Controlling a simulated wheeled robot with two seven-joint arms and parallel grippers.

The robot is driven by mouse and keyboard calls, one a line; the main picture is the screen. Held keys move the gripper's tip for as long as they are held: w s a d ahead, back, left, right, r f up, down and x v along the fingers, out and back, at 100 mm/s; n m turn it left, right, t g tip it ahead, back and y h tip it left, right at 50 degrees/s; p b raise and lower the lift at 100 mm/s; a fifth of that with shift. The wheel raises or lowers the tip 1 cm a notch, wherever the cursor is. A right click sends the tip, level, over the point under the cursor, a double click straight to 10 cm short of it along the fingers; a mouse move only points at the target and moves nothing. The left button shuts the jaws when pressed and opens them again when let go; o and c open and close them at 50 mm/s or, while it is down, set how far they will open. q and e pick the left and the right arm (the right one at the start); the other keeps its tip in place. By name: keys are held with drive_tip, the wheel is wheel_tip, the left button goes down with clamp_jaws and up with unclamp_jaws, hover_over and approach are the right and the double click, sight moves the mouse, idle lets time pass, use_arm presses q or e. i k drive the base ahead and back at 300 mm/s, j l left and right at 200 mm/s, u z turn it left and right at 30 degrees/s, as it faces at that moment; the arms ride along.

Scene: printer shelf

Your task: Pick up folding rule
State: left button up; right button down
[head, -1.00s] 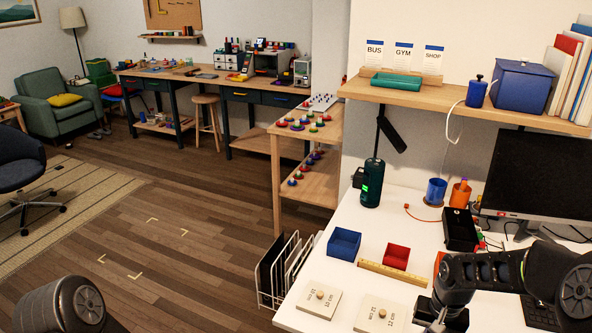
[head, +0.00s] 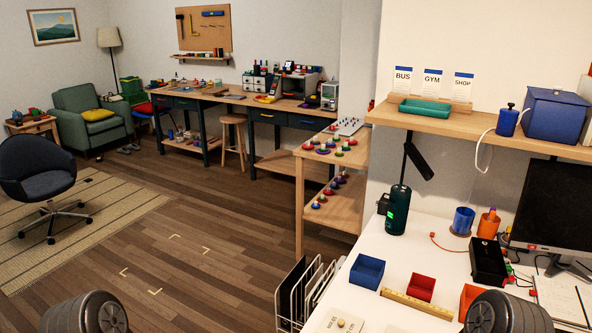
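A long, thin yellow strip (head: 417,304), which looks like the folding rule, lies flat on the white desk (head: 420,252). It lies just in front of a blue open box (head: 367,272) and a red open box (head: 421,287). Its right end is close to an orange box (head: 468,299). Only dark round parts of my two arms show at the bottom edge, one at the left and one at the right. Neither gripper is in view, and nothing is seen holding the strip.
A white wire rack (head: 302,292) stands at the desk's left edge. A green flask (head: 397,210), a blue cup (head: 463,221), a black box (head: 488,262) and a monitor (head: 555,215) stand farther back. A wooden shelf (head: 480,129) hangs above.

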sight(446, 317)
drive_tip(key=z, duration=1.1)
